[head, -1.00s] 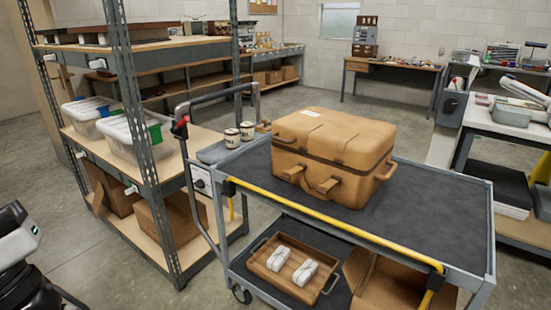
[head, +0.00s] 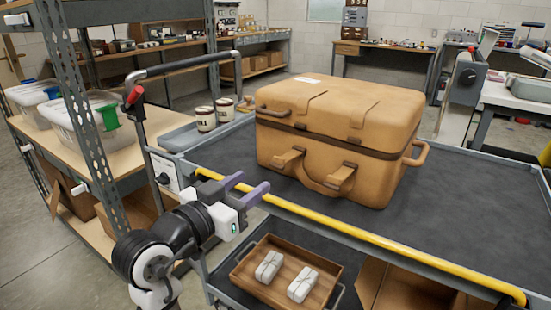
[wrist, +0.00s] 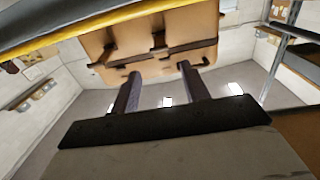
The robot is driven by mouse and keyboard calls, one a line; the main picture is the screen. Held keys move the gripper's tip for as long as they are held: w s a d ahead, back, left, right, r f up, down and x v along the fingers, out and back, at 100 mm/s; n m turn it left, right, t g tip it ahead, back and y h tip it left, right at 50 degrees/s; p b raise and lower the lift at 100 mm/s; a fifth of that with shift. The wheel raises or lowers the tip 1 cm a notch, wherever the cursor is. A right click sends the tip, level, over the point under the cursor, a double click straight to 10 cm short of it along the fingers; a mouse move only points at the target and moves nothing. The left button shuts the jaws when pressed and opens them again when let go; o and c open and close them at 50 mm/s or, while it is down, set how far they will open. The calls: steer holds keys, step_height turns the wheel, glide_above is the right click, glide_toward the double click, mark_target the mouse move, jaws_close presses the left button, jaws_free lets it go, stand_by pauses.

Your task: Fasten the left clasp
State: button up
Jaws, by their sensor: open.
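A tan case (head: 340,125) stands closed on top of the cart, its front towards me. On its front, the left clasp (head: 290,159) and the right clasp (head: 341,178) stick out below the lid seam, with a carry handle low between them. The case front also shows in the wrist view (wrist: 135,60), tilted. My gripper (head: 248,187) is open and empty, in front of the cart's near edge, left of and apart from the left clasp. Its two fingers also show in the wrist view (wrist: 160,78), with nothing between them.
A yellow rail (head: 380,240) runs along the near edge of the cart top (head: 450,205). Cups (head: 205,118) stand left of the case, beside the push handle. A wooden tray (head: 240,270) with two white bundles lies on the lower shelf. Shelving stands at left.

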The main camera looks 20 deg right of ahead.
mark_target(285, 157)
steer(key=x, duration=1.3)
steer(key=shift+d+p, duration=0.25)
steer(key=shift+p, duration=0.05)
steer(key=shift+c, duration=0.2)
steer(key=shift+r, duration=0.1)
jaws_close()
